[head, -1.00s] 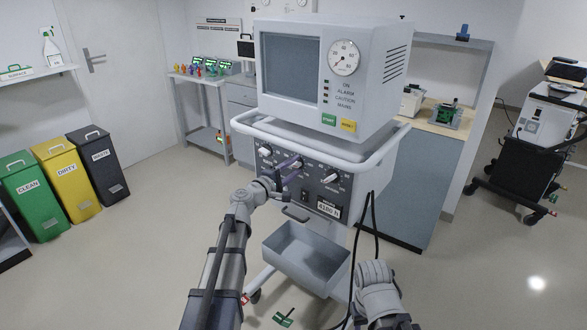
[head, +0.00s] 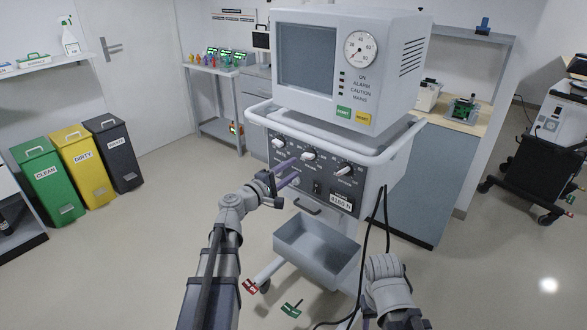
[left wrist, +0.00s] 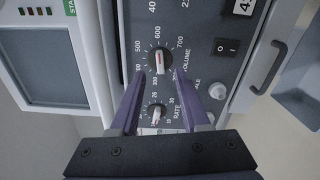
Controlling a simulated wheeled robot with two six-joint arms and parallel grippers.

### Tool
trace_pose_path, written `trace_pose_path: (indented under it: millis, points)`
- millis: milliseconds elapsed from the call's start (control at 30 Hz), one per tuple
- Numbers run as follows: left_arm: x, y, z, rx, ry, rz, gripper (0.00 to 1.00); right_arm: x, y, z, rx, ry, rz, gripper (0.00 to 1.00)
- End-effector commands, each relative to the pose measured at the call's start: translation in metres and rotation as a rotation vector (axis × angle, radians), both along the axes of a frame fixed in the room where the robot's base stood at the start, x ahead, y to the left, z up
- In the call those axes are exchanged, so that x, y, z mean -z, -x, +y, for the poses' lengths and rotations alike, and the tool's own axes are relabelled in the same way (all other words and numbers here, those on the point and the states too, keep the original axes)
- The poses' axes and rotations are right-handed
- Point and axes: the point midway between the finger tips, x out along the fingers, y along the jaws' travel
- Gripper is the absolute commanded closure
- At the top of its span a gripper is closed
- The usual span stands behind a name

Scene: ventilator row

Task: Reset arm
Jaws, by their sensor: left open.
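The ventilator (head: 350,75) stands in the middle of the head view, with a dark panel carrying a row of knobs, a rocker switch and a label plate. My left gripper (head: 290,172) is open and empty, just in front of the left part of this panel and below the knobs. In the left wrist view, its purple fingers (left wrist: 158,90) are spread, with the volume knob (left wrist: 160,61) ahead of them and the rate knob (left wrist: 156,113) between them. The fingers look clear of both knobs. My right wrist (head: 387,280) is low in the head view; its jaws cannot be made out.
A grey open tray (head: 318,262) sticks out under the panel, and black cables (head: 377,230) hang at its right. Red (head: 249,287) and green (head: 291,309) pedals show at the base. Green, yellow and dark bins (head: 114,155) stand at left. Floor between is clear.

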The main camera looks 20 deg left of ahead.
Motion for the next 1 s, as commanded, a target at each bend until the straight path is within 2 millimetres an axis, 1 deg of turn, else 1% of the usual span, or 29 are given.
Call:
trace_pose_path:
  millis: [167, 267, 367, 400, 467, 500, 567, 600, 667, 700, 767, 800, 833, 900, 1000]
  points:
    - [0.001, 0.0, -0.003, 0.007, -0.006, 0.002, 0.54, 0.0, 0.0, 0.0, 0.0, 0.0, 0.0, 0.5]
    - [0.009, 0.005, -0.025, 0.058, -0.058, 0.017, 0.54, 0.0, 0.0, 0.0, 0.0, 0.0, 0.0, 0.5]
    - [0.029, 0.018, -0.072, 0.177, -0.184, 0.055, 0.54, 0.0, 0.0, 0.0, 0.0, 0.0, 0.0, 0.5]
    - [0.041, 0.026, -0.096, 0.241, -0.252, 0.076, 0.54, 0.0, 0.0, 0.0, 0.0, 0.0, 0.0, 0.5]
    - [0.062, 0.044, -0.131, 0.351, -0.366, 0.111, 0.54, 0.0, 0.0, 0.0, 0.0, 0.0, 0.0, 0.5]
    - [0.078, 0.057, -0.153, 0.425, -0.448, 0.137, 0.54, 0.0, 0.0, 0.0, 0.0, 0.0, 0.0, 0.5]
    - [0.102, 0.081, -0.182, 0.54, -0.572, 0.178, 0.54, 0.0, 0.0, 0.0, 0.0, 0.0, 0.0, 0.5]
    - [0.118, 0.099, -0.199, 0.621, -0.661, 0.208, 0.54, 0.0, 0.0, 0.0, 0.0, 0.0, 0.0, 0.5]
    - [0.144, 0.129, -0.218, 0.742, -0.804, 0.257, 0.54, 0.0, 0.0, 0.0, 0.0, 0.0, 0.0, 0.5]
    - [0.16, 0.149, -0.226, 0.82, -0.897, 0.293, 0.54, 0.0, 0.0, 0.0, 0.0, 0.0, 0.0, 0.5]
    - [0.179, 0.176, -0.232, 0.922, -1.03, 0.345, 0.54, 0.0, 0.0, 0.0, 0.0, 0.0, 0.0, 0.5]
    - [0.189, 0.192, -0.233, 0.98, -1.11, 0.377, 0.54, 0.0, 0.0, 0.0, 0.0, 0.0, 0.0, 0.5]
    - [0.196, 0.203, -0.232, 1.019, -1.166, 0.401, 0.54, 0.0, 0.0, 0.0, 0.0, 0.0, 0.0, 0.5]
    - [0.207, 0.224, -0.228, 1.096, -1.286, 0.456, 0.54, 0.0, 0.0, 0.0, 0.0, 0.0, 0.0, 0.5]
    - [0.216, 0.249, -0.218, 1.181, -1.435, 0.528, 0.54, 0.0, 0.0, 0.0, 0.0, 0.0, 0.0, 0.5]
